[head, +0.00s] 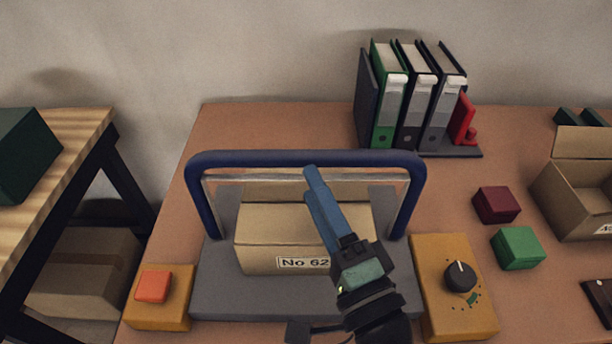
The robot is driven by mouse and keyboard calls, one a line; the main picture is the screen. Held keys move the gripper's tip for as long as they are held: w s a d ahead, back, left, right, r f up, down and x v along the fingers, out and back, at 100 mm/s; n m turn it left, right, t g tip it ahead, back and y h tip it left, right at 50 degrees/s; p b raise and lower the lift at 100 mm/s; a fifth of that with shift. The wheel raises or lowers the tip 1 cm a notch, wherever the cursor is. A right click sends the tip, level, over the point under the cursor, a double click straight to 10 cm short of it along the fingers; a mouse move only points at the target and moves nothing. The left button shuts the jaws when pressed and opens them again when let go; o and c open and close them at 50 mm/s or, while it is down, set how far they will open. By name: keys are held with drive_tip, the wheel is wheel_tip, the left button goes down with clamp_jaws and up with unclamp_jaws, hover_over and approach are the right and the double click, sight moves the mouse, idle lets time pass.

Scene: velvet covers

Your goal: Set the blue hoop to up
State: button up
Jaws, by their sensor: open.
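The blue hoop (310,159) is a thick blue bar with two side legs, standing raised over a grey base plate (215,290) in the head view. Its top bar runs across behind a cardboard box (262,242) labelled "No 62", which sits on the plate under the hoop. My gripper (312,175) reaches in from the lower right, its blue fingers in front of the box and overlapping the hoop's top bar in the picture. I cannot tell whether they touch the bar. The gripper is open, with nothing seen between the fingers.
An orange button box (160,312) stands left of the plate and a yellow dial box (455,310) stands right. Red (496,204) and green (518,247) blocks and an open carton (580,205) lie further right. Binders (418,100) stand at the back. The table's back left is clear.

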drive_tip(key=b+v, duration=0.1)
drive_tip(key=v, duration=0.7)
drive_tip(key=shift+s+b, duration=0.35)
drive_tip(key=shift+b, duration=0.05)
drive_tip(key=shift+d, duration=0.1)
